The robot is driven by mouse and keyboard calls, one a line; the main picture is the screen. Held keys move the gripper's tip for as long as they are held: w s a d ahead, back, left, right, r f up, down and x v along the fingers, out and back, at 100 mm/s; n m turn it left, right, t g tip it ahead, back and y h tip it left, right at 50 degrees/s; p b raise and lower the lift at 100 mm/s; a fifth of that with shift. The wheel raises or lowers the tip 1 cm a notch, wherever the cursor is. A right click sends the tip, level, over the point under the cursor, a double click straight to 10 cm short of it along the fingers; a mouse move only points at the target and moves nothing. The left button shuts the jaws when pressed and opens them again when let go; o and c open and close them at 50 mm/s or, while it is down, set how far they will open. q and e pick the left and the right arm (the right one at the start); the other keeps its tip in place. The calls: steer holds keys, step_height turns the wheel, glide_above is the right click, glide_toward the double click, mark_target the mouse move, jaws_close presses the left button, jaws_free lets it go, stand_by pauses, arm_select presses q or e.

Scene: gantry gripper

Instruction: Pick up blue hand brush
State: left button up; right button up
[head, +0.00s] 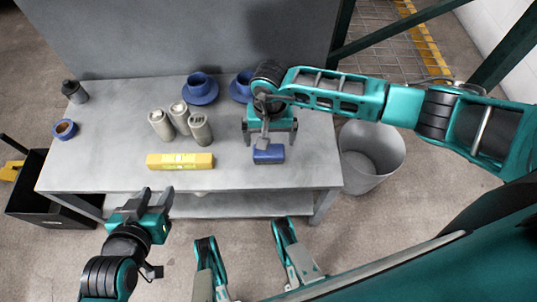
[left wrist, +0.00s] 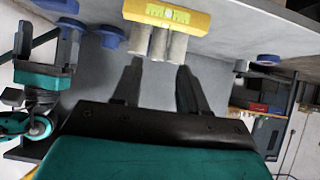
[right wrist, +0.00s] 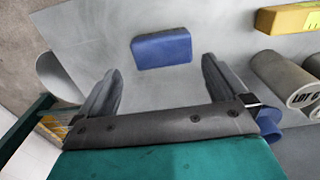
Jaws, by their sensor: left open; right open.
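The blue hand brush (head: 268,154) appears as a small blue block near the front right of the grey table (head: 110,130). My right gripper (head: 270,133) is open over the table, just behind the brush. In the right wrist view the brush (right wrist: 161,48) lies ahead of the two open fingers (right wrist: 155,85), roughly centred and apart from them. No bristles can be made out. My left gripper (head: 150,194) is open and empty in front of the table's front edge, left of the yellow level. Its open fingers (left wrist: 155,85) show in the left wrist view.
A yellow level (head: 180,161) lies left of the brush, with several grey cans (head: 200,129) behind it. Blue cups on saucers (head: 200,88) stand at the back. A grey bin (head: 370,160) stands right of the table, a black crate (head: 50,210) left. The front left tabletop is clear.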

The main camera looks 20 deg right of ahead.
mark_target(269, 154)
step_height(269, 154, down, 7)
steer(key=shift+a+f+b, duration=0.1)
steer(key=shift+a+b, duration=0.05)
steer(key=shift+b, duration=1)
steer(key=shift+c, duration=0.5)
steer(key=c, duration=0.6)
